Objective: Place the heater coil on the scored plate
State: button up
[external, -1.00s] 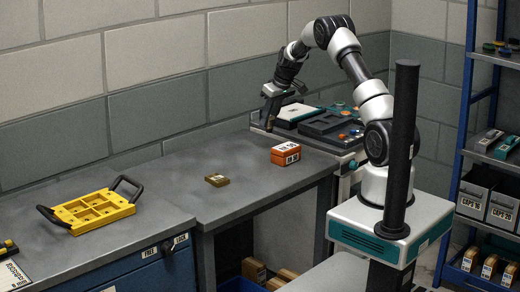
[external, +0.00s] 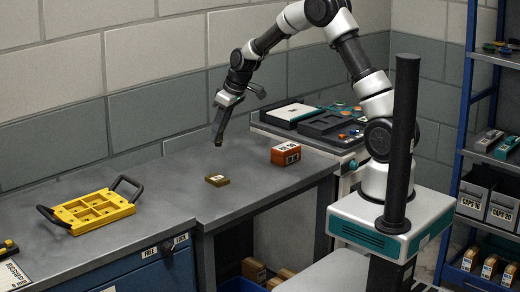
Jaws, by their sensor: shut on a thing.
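My gripper (external: 217,137) is in the air over the grey bench, above and slightly behind a small brass-coloured flat block. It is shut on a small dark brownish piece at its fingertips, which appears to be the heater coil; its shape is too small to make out. The flat brass block (external: 217,180), with a mark on top, lies on the bench and may be the scored plate; I cannot tell its scoring at this size. The held piece is clear of the block, with a visible gap.
An orange-red labelled box (external: 286,154) stands right of the block. A yellow tray with black handles (external: 95,212) lies on the left bench. A cart with a dark tray (external: 325,124) stands at the back right. The bench around the block is clear.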

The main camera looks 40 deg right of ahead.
jog(key=s+a, duration=0.1)
jog(key=a, duration=0.1)
send_over(217, 178)
jog(key=shift+f, duration=5)
jog(key=shift+f, duration=0.15)
jog(key=o, duration=1.1)
jog(key=shift+o, duration=0.2)
